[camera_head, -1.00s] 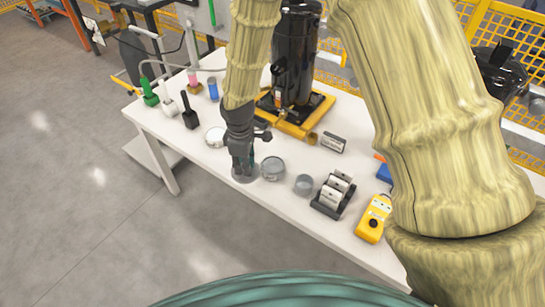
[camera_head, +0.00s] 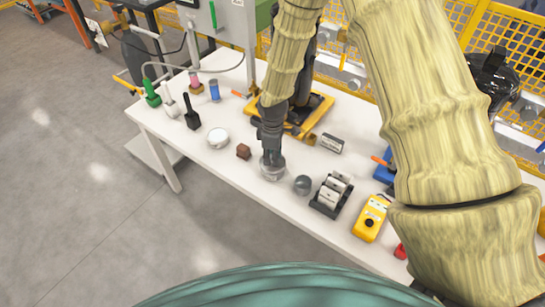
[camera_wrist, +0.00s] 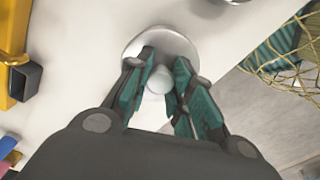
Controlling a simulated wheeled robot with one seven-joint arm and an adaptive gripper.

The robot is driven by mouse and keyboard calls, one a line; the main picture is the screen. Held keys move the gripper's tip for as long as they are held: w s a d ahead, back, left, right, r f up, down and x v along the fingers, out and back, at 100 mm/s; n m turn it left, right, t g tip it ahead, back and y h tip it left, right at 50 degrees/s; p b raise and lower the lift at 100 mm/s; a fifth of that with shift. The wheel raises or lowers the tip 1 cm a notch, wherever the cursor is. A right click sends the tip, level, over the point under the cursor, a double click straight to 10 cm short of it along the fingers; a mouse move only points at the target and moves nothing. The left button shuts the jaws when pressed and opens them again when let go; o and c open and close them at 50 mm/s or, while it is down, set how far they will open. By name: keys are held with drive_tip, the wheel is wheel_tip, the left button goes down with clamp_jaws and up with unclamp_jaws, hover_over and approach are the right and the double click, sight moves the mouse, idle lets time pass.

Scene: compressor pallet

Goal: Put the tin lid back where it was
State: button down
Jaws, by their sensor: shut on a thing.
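My gripper (camera_head: 272,158) points down over a round tin (camera_head: 272,174) near the front edge of the white table. In the wrist view, my gripper's fingers (camera_wrist: 163,72) close around the pale knob of a round silver lid (camera_wrist: 158,36). The lid lies flat below the fingers. The lid is at the top of the tin, but whether it rests on the rim or hangs just above it I cannot tell. The inside of the tin is hidden.
A small grey round item (camera_head: 303,185), a black rack (camera_head: 330,196) and a yellow control box (camera_head: 370,218) stand to the right. The yellow compressor pallet (camera_head: 318,106) is behind.

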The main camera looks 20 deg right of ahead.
drive_tip(key=shift+f, duration=0.7)
drive_tip(key=shift+f, duration=0.1)
drive_tip(key=c, duration=1.3)
unclamp_jaws()
drive_tip(key=shift+o, duration=0.2)
wheel_tip(320, 180, up, 12)
drive_tip(key=b, duration=0.2)
drive_tip(key=shift+b, duration=0.4)
